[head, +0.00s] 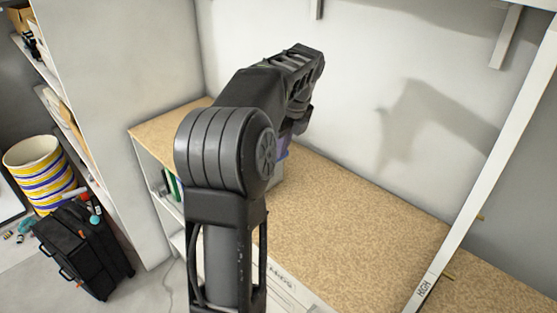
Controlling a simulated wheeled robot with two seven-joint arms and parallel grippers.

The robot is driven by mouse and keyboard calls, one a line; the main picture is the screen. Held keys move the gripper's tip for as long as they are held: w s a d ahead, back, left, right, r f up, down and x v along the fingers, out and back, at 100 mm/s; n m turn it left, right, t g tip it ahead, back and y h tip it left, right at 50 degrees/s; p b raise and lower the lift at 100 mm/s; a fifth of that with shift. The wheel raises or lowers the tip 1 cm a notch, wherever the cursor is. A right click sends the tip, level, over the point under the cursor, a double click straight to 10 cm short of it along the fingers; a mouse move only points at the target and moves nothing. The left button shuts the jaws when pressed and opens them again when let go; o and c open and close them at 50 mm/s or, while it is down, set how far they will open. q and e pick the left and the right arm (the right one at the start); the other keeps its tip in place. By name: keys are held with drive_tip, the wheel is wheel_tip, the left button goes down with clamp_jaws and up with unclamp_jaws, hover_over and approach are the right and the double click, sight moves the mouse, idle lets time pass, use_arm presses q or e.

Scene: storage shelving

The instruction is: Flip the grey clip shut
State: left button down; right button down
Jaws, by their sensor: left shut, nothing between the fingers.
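My left arm rises through the middle of the head view and bends down over the wood-coloured shelf. My left gripper (297,127) is at the end of it, mostly hidden by my own arm, shut and empty. Just below and left of it, a small part of a container with a purple-blue edge (283,152) shows on the shelf. My arm covers most of that container. I cannot make out the grey clip, nor whether the gripper touches anything. My right gripper is not in view.
The shelf board (360,220) is clear to the right of my arm, up to a white upright post (490,165). A white panel (120,110) stands at left. A black suitcase (85,250) and a striped basket (40,170) are at far left.

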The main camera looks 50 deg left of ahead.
use_arm(q)
drive_tip(key=r, duration=0.1)
drive_tip(key=a+r+p, duration=0.1)
drive_tip(key=r, duration=0.1)
drive_tip(key=a+r, duration=0.1)
drive_tip(key=r, duration=0.1)
drive_tip(key=shift+r, duration=0.15)
idle(0.4)
